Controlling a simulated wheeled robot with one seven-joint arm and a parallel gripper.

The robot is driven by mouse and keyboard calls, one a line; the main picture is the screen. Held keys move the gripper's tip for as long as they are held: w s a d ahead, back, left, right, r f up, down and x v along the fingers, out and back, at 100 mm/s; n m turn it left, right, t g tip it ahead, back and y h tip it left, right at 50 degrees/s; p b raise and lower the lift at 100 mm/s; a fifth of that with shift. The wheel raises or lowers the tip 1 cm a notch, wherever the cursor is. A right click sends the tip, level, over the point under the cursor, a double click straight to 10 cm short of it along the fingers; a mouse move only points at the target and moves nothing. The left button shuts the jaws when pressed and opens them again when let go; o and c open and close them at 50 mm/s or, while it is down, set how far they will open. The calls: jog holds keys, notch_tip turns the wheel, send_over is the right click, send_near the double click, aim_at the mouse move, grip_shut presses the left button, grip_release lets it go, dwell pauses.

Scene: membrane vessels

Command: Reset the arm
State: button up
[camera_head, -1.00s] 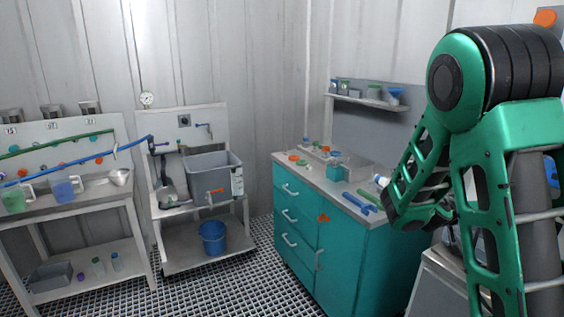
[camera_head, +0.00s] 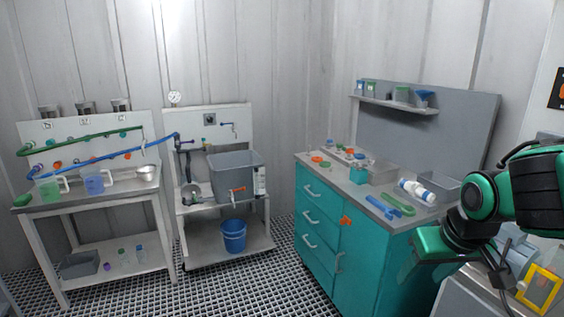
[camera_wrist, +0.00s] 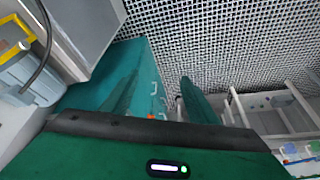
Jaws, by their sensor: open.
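My arm is folded at the right edge of the head view. My gripper (camera_wrist: 163,85) shows in the wrist view as two dark green fingers, apart, with nothing between them. It is empty. Past the fingers, the wrist view shows the teal cabinet and the grid floor. In the head view the green end of the arm hangs in front of the right part of the teal cabinet (camera_head: 322,225); the fingertips are hard to make out there.
Blue and green tools (camera_head: 384,208) and a white bottle (camera_head: 417,190) lie on the cabinet top near my arm. A yellow-framed item (camera_head: 540,288) stands at the lower right.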

jog(key=s+d+f+m+g, duration=0.1)
jog(key=s+d+m+g, duration=0.1)
jog(key=s+d, duration=0.4)
jog(key=s+d+f+m+g, duration=0.1)
jog(key=s+d+m, duration=0.3)
jog(key=s, duration=0.6)
jog(key=shift+s+d+m+g, duration=0.3)
jog(key=shift+d+g, duration=0.4)
jog(key=shift+d, duration=0.15)
jog(key=shift+w+f, duration=0.2)
jog(key=shift+w, duration=0.45)
